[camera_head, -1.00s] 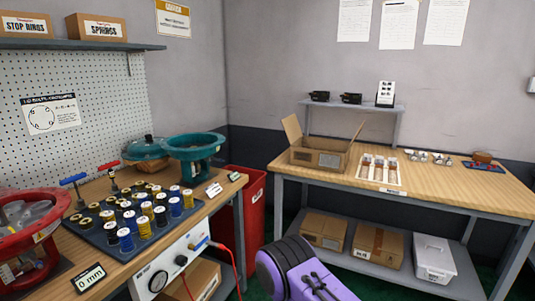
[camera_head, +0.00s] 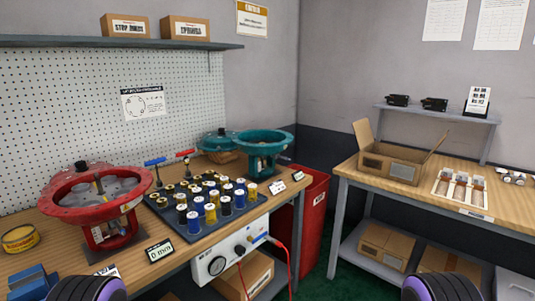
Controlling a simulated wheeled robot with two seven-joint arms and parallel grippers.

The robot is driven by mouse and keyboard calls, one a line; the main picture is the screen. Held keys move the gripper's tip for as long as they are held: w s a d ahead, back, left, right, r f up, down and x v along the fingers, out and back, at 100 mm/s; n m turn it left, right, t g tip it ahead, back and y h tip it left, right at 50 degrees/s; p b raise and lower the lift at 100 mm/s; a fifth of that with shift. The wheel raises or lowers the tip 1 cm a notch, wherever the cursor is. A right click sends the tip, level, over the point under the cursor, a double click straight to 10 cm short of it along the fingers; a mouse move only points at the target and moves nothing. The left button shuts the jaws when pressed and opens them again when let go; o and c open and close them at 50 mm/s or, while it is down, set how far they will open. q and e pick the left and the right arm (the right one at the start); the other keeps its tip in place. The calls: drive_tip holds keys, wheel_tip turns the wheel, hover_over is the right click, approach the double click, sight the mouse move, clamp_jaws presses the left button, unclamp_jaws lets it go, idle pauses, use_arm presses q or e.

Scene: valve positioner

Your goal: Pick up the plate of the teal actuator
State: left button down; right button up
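The teal actuator (camera_head: 264,142) is a wide-rimmed bowl on a stand at the back right end of the left workbench. Its inside is mostly hidden by the rim, and I cannot make out a plate in it. A teal domed cover (camera_head: 217,141) rests just left of it, with something brown under it. The red actuator (camera_head: 98,200) stands open at the left of the same bench, with a greyish plate and a central stem inside. Neither of my grippers is in view; only rounded purple and black parts of my arms show at the bottom edge.
A dark tray (camera_head: 177,224) of blue, yellow and black spools sits before the teal actuator. Two T-handled tools stand behind it. A white gauge box (camera_head: 230,250) hangs at the bench front. A red bin (camera_head: 311,215) stands between this bench and the right table (camera_head: 395,206), which holds an open carton.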

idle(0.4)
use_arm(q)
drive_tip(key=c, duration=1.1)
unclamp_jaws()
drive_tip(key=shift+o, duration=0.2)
